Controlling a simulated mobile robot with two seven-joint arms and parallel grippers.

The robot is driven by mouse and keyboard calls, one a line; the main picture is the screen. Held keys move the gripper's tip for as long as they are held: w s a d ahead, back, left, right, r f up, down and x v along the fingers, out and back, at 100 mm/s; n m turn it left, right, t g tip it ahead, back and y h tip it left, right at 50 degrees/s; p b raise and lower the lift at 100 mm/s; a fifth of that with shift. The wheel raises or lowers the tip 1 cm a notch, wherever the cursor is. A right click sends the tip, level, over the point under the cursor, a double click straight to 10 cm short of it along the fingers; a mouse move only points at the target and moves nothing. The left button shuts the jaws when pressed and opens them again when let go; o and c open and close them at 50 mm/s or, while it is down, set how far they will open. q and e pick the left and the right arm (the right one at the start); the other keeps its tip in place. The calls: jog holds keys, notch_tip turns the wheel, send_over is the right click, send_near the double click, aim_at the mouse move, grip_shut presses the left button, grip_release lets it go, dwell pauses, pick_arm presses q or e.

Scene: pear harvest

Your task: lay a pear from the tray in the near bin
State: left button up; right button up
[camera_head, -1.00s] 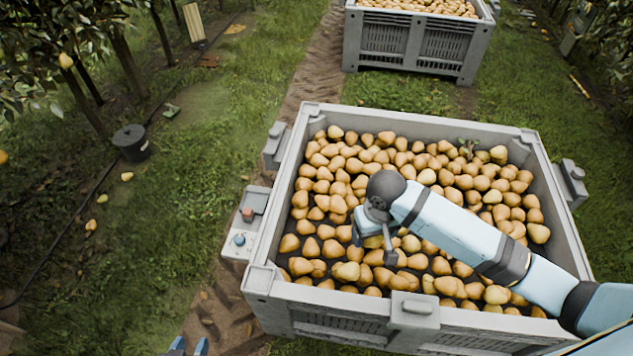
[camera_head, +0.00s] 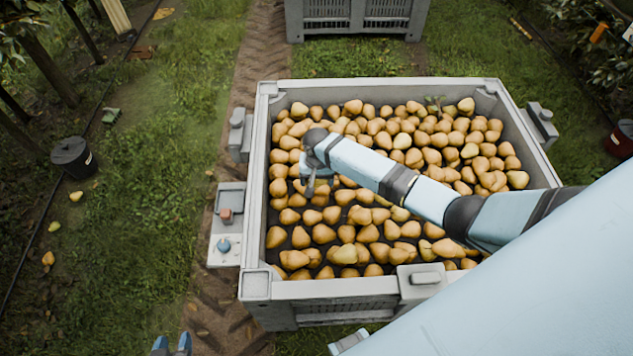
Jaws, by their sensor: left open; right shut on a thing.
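The near bin (camera_head: 262,190) is a large grey crate with many yellow-brown pears (camera_head: 345,254) spread over its dark floor. My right gripper (camera_head: 309,188) reaches in from the right, over the left part of the bin. It points down and is shut on a pear that the gripper hides; how far it is above the other pears I cannot tell. A small grey tray (camera_head: 230,198) is fixed outside the bin's left wall; I see no pear in it. My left gripper (camera_head: 172,345) is open and empty at the bottom edge, left of the bin, with only its tips showing.
Another grey bin (camera_head: 357,18) stands behind. A black bucket (camera_head: 74,156) and a few fallen pears (camera_head: 76,196) lie on the grass at left. A red bucket (camera_head: 620,139) is at right.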

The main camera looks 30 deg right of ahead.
jog(key=shift+w+f+b, duration=0.25)
jog(key=shift+f+b, duration=0.1)
jog(key=shift+f, duration=0.45)
pick_arm(q)
notch_tip(320, 180, down, 10)
jog(key=w+b, duration=0.1)
jog(key=b, duration=1)
jog(key=shift+d+n, duration=0.25)
jog(key=shift+n, duration=0.15)
pick_arm(e)
notch_tip(320, 180, down, 9)
jog(key=shift+f, duration=0.15)
pick_arm(q)
jog(key=shift+r, duration=0.15)
jog(key=shift+a, duration=0.2)
pick_arm(e)
jog(key=shift+f, duration=0.1)
pick_arm(q)
jog(key=shift+f+b, duration=1.5)
jog(key=shift+b, duration=0.45)
pick_arm(e)
jog(key=shift+f, duration=4.45)
